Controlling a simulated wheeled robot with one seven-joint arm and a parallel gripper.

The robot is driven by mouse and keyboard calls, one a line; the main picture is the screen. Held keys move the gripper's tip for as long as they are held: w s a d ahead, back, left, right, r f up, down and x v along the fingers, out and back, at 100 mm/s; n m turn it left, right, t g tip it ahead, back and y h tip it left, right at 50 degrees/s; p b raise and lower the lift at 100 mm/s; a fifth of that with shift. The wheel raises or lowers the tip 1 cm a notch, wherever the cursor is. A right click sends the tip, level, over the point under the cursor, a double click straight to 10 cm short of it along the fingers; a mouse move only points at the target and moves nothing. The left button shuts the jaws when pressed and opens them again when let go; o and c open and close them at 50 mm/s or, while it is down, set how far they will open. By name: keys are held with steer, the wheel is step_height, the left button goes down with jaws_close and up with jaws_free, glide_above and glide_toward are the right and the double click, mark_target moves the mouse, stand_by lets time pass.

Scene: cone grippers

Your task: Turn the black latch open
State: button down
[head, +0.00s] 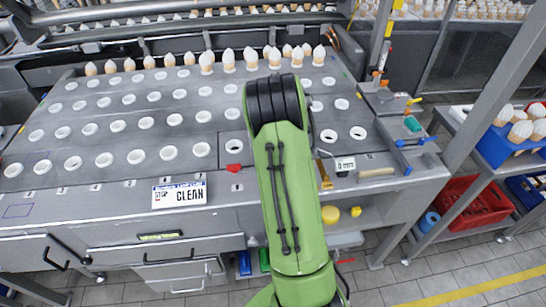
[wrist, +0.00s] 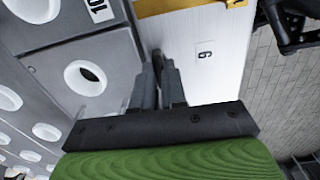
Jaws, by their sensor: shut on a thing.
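My gripper (wrist: 160,78) points down into the wrist view, at the edge between the grey holed board and a pale panel. Its two grey fingers are close together, shut on a small dark piece (wrist: 157,57), which I take to be the black latch. The fingers hide most of it, so I cannot tell how far it is turned. In the head view my green arm hides the gripper and the piece.
The grey board (head: 150,110) has rows of white rings, with cones along its back. A "CLEAN" sign (head: 180,194) is at its front. A red crate (head: 473,202) and a blue cone bin (head: 505,145) are at right. A yellow strip (wrist: 185,6) lies beyond the gripper.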

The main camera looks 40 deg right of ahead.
steer(key=shift+r, duration=0.1)
steer(key=c, duration=1.2)
jaws_free()
step_height(320, 180, up, 16)
steer(key=p, duration=0.3)
steer(key=shift+f, duration=0.2)
